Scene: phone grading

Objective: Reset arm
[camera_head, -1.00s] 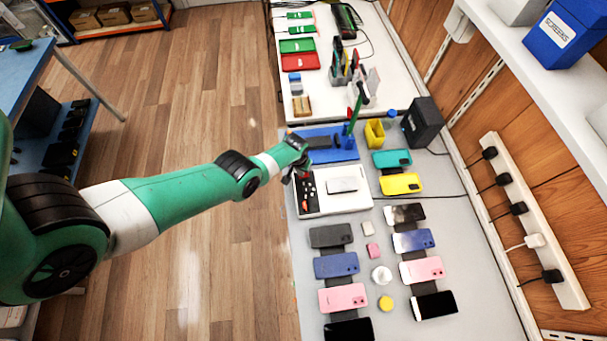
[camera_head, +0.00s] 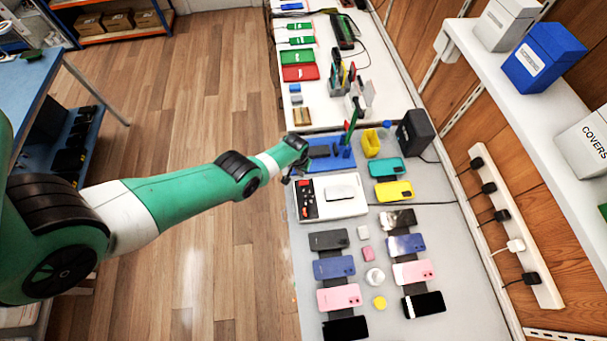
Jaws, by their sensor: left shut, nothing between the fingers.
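My left arm comes in from the left and reaches across the floor to the bench edge. My left gripper (camera_head: 287,179) is small and dark in this view, beside the left edge of the white device (camera_head: 348,205) with a black panel. It is shut with nothing in it, and apart from the phones. My right gripper is not in view.
Two columns of phones lie on the grey bench, including a black one (camera_head: 424,305) and a pink one (camera_head: 339,297). Teal (camera_head: 385,168) and yellow (camera_head: 393,191) cases lie behind. A blue tray (camera_head: 343,163) is near the gripper. Open floor (camera_head: 180,100) lies left.

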